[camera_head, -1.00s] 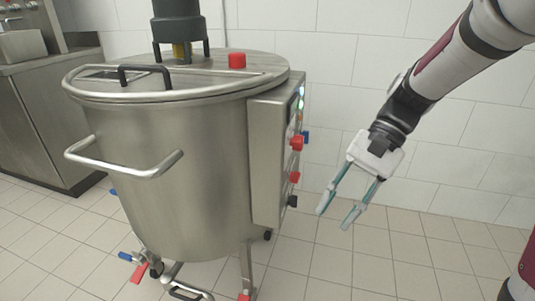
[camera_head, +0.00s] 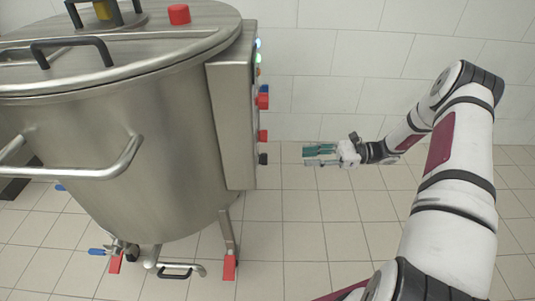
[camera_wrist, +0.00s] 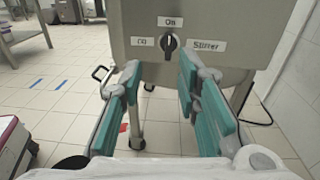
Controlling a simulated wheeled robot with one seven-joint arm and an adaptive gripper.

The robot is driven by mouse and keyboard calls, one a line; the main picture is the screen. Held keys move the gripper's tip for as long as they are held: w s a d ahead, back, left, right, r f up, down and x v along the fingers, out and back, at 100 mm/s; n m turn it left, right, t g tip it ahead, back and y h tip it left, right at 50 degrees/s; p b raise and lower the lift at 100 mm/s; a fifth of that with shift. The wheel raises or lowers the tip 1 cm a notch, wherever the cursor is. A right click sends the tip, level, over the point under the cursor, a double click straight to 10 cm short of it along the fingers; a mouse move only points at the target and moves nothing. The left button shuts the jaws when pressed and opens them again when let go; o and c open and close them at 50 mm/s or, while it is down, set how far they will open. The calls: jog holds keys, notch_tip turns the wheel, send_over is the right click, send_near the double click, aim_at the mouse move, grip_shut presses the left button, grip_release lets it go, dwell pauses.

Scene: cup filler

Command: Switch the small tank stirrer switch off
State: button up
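The small tank (camera_head: 150,150) is a large steel vessel at the left of the head view. Its control box (camera_head: 232,110) is on its right side. The black stirrer switch (camera_head: 263,158) is the lowest knob on the box. In the wrist view the switch (camera_wrist: 168,43) sits below an "On" label and left of a "Stirrer" label; its light mark looks close to vertical, towards "On". My gripper (camera_head: 318,154) is open and empty, right of the box, pointing at it with a gap. In the wrist view the switch appears ahead, between and above the teal fingertips (camera_wrist: 160,68).
Red knobs (camera_head: 262,101) and lit indicators sit higher on the same panel. A red button (camera_head: 179,14) is on the lid. A tank handle (camera_head: 85,165) sticks out in front. The tiled floor right of the tank is clear; a white wall (camera_head: 330,60) is behind.

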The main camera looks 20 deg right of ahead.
jog(key=f+m+t, duration=0.1)
jog(key=f, duration=0.1)
jog(key=b, duration=0.3)
send_near(264, 159)
jog(key=x, duration=0.8)
jog(key=shift+w, duration=0.3)
jog(key=shift+a+f, duration=0.1)
grip_shut()
